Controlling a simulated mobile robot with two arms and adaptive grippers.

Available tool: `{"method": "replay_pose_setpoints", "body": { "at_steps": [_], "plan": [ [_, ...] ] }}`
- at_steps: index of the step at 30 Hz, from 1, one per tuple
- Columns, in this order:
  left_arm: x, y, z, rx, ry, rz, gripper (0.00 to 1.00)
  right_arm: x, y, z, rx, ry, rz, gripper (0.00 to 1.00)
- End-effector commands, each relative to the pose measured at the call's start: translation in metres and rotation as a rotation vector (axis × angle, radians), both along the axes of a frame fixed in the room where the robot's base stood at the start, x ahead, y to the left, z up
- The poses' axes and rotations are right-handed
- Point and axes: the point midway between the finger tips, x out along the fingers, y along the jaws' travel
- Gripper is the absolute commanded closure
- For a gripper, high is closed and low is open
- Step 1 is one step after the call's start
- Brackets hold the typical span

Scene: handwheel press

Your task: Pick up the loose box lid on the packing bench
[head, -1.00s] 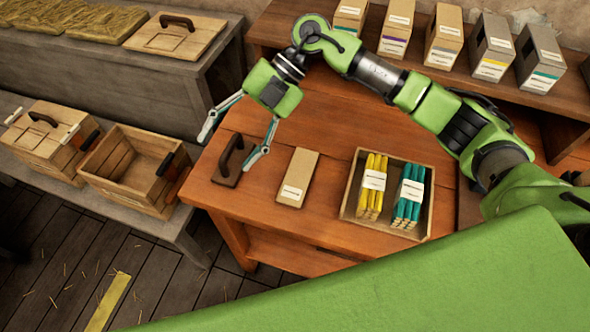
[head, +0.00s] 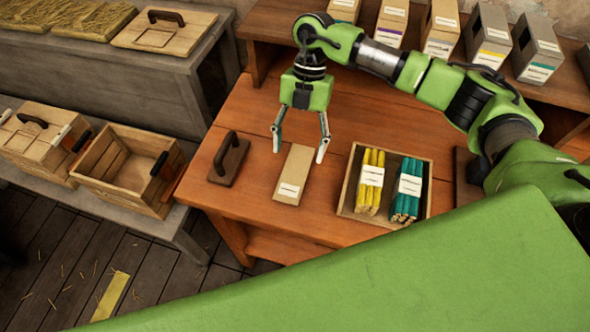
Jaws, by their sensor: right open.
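A flat tan box lid (head: 296,168) with a white label at its near end lies on the red-brown packing bench (head: 254,205). My right gripper (head: 299,152) points down with its two fingers spread wide and nothing between them. In the picture, the fingertips are on either side of the lid's far part. I cannot tell how high they are above the bench. My left gripper is not in view.
A dark block with a handle (head: 229,160) lies left of the lid. A tray (head: 345,203) of yellow and teal bundles stands to the right. Narrow labelled boxes (head: 485,45) line the back shelf. Wooden crates (head: 125,180) stand on a grey bench at left.

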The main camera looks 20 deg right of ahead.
Motion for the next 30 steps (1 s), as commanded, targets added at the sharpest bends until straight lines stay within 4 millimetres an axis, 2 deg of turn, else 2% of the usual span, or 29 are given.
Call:
{"method": "replay_pose_setpoints", "body": {
  "at_steps": [7, 12, 20, 25, 30],
  "plan": [
    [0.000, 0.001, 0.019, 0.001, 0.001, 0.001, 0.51, -0.015, 0.008, -0.024, 0.000, 0.005, 0.001, 0.38],
    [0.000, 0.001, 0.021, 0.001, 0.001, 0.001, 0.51, -0.019, 0.013, -0.043, 0.001, 0.001, 0.000, 0.38],
    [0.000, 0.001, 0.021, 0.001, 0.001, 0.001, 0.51, -0.020, 0.014, -0.047, 0.001, -0.001, 0.001, 0.38],
    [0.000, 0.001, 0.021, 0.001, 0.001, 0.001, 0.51, -0.020, 0.013, -0.047, 0.001, -0.001, 0.001, 0.78],
    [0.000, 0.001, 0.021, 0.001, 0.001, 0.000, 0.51, -0.020, 0.013, -0.047, 0.001, -0.001, 0.001, 0.78]
  ]
}}
